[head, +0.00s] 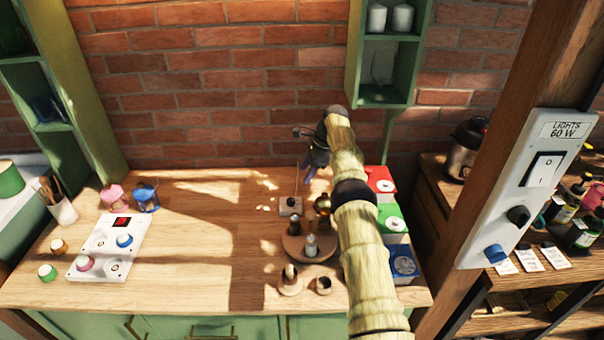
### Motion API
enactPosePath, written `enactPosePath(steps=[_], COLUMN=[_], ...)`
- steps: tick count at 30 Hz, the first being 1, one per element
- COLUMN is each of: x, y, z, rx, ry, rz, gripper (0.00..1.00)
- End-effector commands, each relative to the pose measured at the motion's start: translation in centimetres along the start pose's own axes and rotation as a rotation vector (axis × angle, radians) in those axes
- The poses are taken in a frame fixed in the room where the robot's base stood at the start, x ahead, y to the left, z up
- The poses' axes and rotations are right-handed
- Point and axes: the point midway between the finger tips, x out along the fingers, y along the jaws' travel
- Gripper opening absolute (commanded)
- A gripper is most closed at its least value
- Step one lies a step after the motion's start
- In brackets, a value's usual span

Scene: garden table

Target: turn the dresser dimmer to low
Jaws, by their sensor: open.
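The green dresser's wooden top (190,277) spans the middle of the head view. A small white box with a dark knob (290,205) sits on it, left of my arm; it looks like the dimmer, but I cannot read its markings or setting. A thin upright line rises from near it. My gripper (307,172) hangs above and behind this box, pointing down, open and apart from it. My arm crosses the right part of the dresser and hides some of its top.
A white panel with coloured knobs (98,252) lies at left. A round wooden tray (327,252) with small items stands in front of the box. Red, green and blue boxes (404,264) line the right edge. A switch plate (507,222) with a black knob is on the right post.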

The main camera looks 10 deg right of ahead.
Motion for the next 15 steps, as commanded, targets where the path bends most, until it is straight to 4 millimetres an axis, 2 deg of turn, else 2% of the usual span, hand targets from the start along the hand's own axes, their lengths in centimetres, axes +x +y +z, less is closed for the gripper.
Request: enactPosePath(steps=[1, 6, 15], x=[-1.3, -3.3, -4.5], y=[0.0, 0.0, 0.0], z=[0.2, 0.2, 0.0], rx=[0.001, 0.0, -0.001], ry=[0.0, 0.001, 0.001], rz=[-0.001, -0.001, 0.0], gripper=[0.5, 0.5, 0.5])
